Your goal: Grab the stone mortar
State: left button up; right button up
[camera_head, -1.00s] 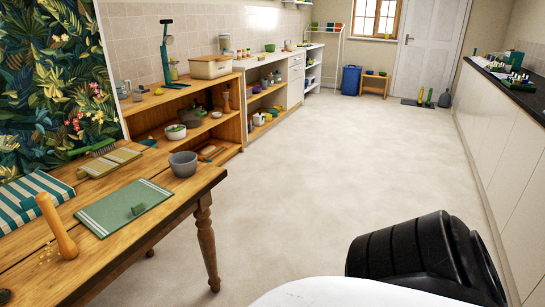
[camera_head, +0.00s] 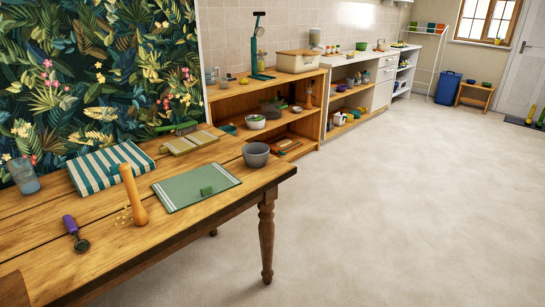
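A grey stone mortar (camera_head: 256,154) stands upright on the wooden table (camera_head: 215,230), near its far right corner. It looks like a plain round bowl, and no hand or tool touches it. A second bowl with a white outside and green contents (camera_head: 255,122) sits on the shelf behind it. Neither of my grippers is in the head view.
Open floor (camera_head: 400,200) lies to the right.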

aim_at(257, 156)
jog(key=u, duration=0.35)
jog(key=k, duration=0.25)
jog(key=z, duration=1)
jog(key=i, duration=1.05)
jog(key=u, duration=0.8)
jog(key=i, duration=0.65)
jog(key=u, duration=0.55)
